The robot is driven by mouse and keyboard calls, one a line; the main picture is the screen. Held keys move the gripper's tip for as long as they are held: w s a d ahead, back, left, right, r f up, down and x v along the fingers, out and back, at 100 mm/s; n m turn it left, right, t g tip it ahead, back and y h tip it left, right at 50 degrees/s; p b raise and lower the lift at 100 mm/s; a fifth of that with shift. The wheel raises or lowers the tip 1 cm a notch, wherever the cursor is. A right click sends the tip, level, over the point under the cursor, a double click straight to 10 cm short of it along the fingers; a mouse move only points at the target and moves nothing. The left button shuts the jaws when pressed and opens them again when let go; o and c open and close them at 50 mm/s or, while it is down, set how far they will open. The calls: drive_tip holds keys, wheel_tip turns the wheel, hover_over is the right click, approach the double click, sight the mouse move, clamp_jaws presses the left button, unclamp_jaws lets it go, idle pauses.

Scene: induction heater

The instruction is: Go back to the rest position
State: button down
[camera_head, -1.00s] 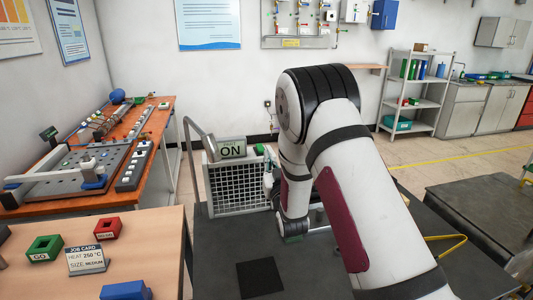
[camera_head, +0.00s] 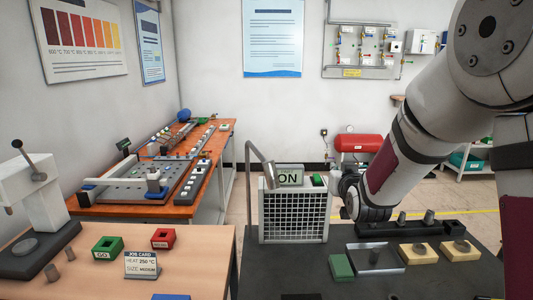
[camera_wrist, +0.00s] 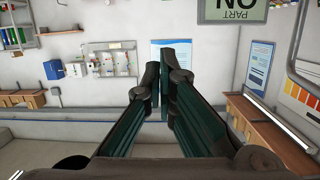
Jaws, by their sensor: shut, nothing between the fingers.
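My gripper (camera_wrist: 164,68) shows in the wrist view with its two dark green fingers together and nothing between them. The wrist view looks across the room, with the walls and posters beyond the fingers. In the head view my arm comes down from the upper right. Its far end is beside the right edge of the white grille box, above the dark table. The fingers cannot be made out clearly there. The grille box (camera_head: 292,215) carries a sign (camera_head: 290,176) reading ON, which also shows at the top of the wrist view (camera_wrist: 232,8).
The dark table (camera_head: 300,278) holds a green block (camera_head: 342,267), a metal tray (camera_head: 375,259), two yellow blocks and a black rack (camera_head: 405,229).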

drive_tip(key=s+r+g, duration=0.3)
drive_tip(key=s+g, duration=0.7)
drive_tip(key=s, duration=3)
drive_tip(key=shift+s+a+r+n+y, duration=0.15)
drive_tip(key=shift+s+a+n+y, duration=0.15)
drive_tip(key=shift+s+a+n, duration=0.1)
